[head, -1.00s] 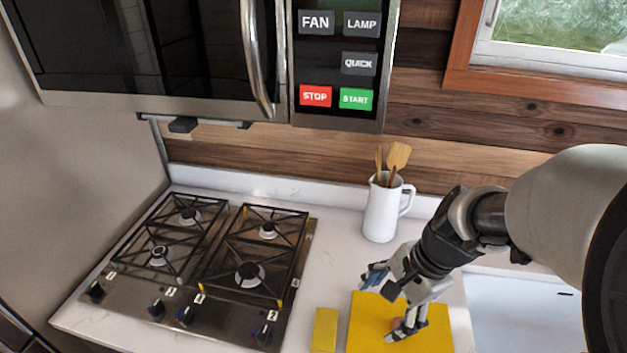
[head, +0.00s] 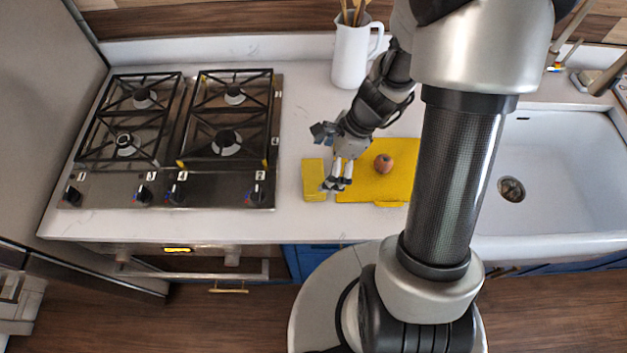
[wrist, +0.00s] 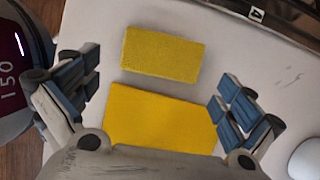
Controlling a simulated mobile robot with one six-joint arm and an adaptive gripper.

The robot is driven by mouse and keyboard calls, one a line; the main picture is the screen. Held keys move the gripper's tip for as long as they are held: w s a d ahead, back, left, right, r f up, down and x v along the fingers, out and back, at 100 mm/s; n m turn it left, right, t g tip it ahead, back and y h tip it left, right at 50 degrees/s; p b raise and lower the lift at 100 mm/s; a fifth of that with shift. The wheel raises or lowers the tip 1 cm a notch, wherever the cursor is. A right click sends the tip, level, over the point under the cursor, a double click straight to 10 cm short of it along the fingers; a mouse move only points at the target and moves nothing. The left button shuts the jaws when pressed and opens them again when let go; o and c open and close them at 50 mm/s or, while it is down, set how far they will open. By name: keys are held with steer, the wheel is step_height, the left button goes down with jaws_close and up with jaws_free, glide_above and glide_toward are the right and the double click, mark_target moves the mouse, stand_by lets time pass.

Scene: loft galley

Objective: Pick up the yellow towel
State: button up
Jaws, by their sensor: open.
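The yellow towel (head: 314,181) is a small folded rectangle with a rough surface, lying flat on the white counter just left of the yellow board. It also shows whole in the wrist view (wrist: 163,53), at top centre. My gripper (head: 337,185) is over the board's left edge, just right of the towel. In the wrist view my gripper (wrist: 160,78) has its fingers spread wide with nothing between them. The towel lies a little beyond the fingertips there.
The smooth yellow board (head: 365,187) carries a round brown item (head: 383,163). A white pitcher (head: 350,58) with wooden utensils stands behind. The gas hob (head: 180,140) is to the left, the sink (head: 555,160) to the right. Bare counter lies between hob and towel.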

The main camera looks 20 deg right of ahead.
mark_target(315, 176)
steer(key=b+x, duration=0.2)
steer(key=x, duration=0.4)
steer(key=shift+w+b, duration=0.15)
steer(key=shift+b, duration=0.25)
steer(key=shift+r, duration=0.1)
steer(key=shift+c, duration=0.4)
steer(key=c, duration=0.6)
steer(key=shift+r, duration=0.1)
step_height(315, 176, up, 20)
steer(key=p, duration=0.8)
